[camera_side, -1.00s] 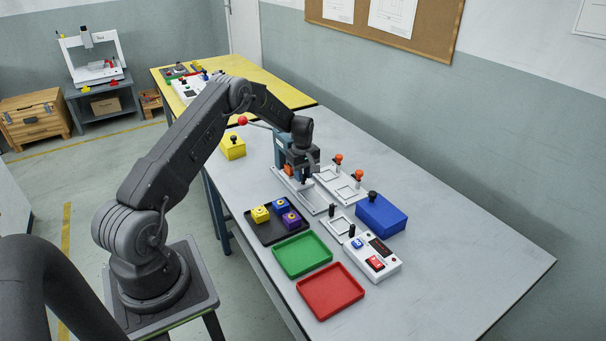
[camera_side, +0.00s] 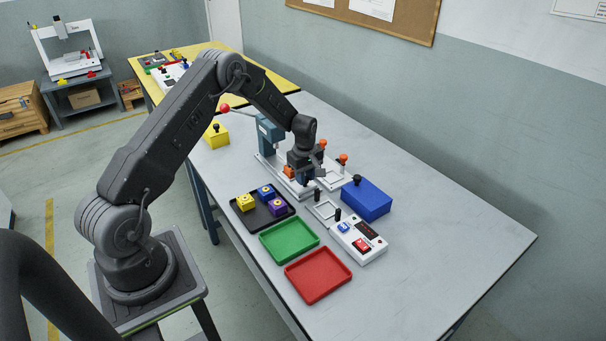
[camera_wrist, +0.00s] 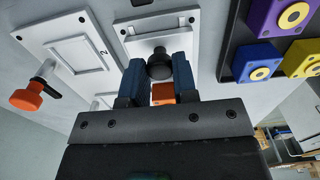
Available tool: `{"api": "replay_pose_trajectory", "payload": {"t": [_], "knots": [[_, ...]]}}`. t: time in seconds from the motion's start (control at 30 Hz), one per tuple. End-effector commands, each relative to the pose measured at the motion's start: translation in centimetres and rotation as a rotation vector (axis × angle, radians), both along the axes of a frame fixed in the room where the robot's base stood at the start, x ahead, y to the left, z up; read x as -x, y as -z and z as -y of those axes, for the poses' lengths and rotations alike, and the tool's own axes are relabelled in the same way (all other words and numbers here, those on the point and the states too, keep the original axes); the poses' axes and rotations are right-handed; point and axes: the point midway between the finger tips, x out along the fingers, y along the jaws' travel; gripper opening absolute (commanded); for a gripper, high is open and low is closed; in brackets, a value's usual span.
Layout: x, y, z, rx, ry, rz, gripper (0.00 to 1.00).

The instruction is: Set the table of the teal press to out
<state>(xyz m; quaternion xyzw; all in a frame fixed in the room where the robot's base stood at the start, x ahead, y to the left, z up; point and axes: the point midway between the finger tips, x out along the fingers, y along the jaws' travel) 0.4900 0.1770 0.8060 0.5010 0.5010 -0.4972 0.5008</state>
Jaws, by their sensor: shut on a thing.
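The teal press (camera_side: 268,135) stands on the grey workbench, with a lever that ends in a red ball (camera_side: 225,108). A pale base rail (camera_side: 265,170) runs from under it toward the front right. My gripper (camera_side: 312,178) is over the front part of this rail, clear of the press head. In the wrist view my gripper (camera_wrist: 158,75) has its blue fingers on both sides of a black knob (camera_wrist: 159,63) and is shut on it. A white plate (camera_wrist: 150,30) lies beyond the knob. An orange part (camera_side: 288,172) sits behind my gripper; most of the press table is hidden.
White fixtures with orange-topped knobs (camera_side: 343,158) stand just behind my gripper. A blue box (camera_side: 367,200) and a control box (camera_side: 359,240) are to the right. A black tray (camera_side: 270,220) with coloured blocks, a green tray (camera_side: 289,239) and a red tray (camera_side: 318,275) lie in front.

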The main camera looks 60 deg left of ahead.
Motion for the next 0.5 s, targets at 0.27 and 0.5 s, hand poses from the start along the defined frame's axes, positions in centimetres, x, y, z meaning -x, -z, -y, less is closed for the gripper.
{"api": "replay_pose_trajectory", "payload": {"t": [0.27,0.5], "knots": [[-0.01,0.02,0.51,0.007,0.005,-0.006,0.49],[-0.02,0.01,0.38,0.005,0.004,-0.004,0.53]]}}
